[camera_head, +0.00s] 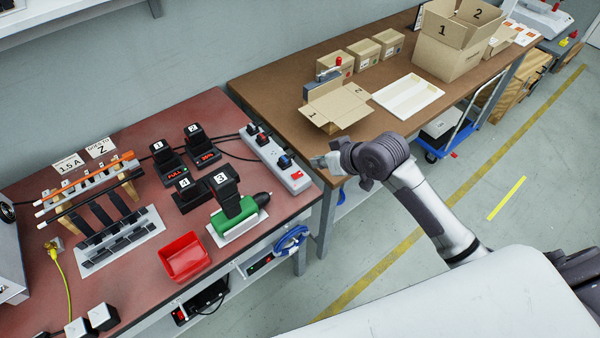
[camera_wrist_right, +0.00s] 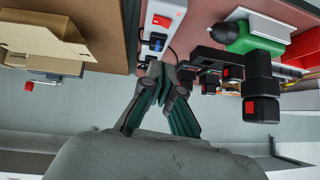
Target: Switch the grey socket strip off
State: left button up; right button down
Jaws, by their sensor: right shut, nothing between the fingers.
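The grey socket strip (camera_head: 273,156) lies at the right end of the red-brown bench, with several plugs in it, one of them blue (camera_head: 285,161). Its red switch (camera_head: 296,175) is at the near end; I cannot tell its position. In the wrist view the strip (camera_wrist_right: 150,24) runs up from the fingertips and the red switch (camera_wrist_right: 162,20) is in plain sight. My right gripper (camera_head: 320,162) is shut and empty, beside the strip's right side and apart from the switch. It also shows in the wrist view (camera_wrist_right: 165,78). My left gripper is not in view.
Black chargers (camera_head: 168,160), a green-based device (camera_head: 236,218) and a red bin (camera_head: 185,257) stand left of the strip. A brown table (camera_head: 290,95) with an open carton (camera_head: 337,105) is behind my right gripper.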

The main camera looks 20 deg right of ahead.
send_over(293, 174)
jog(key=s+d, duration=0.2)
jog(key=f, duration=0.6)
jog(key=shift+w+a+f, duration=0.1)
jog(key=shift+a, duration=0.1)
jog(key=f, duration=0.2)
jog(key=shift+s+a+f+p, duration=0.1)
jog(key=shift+s+f+p, duration=0.1)
jog(key=shift+f+p, duration=0.15)
jog(key=shift+f, duration=0.55)
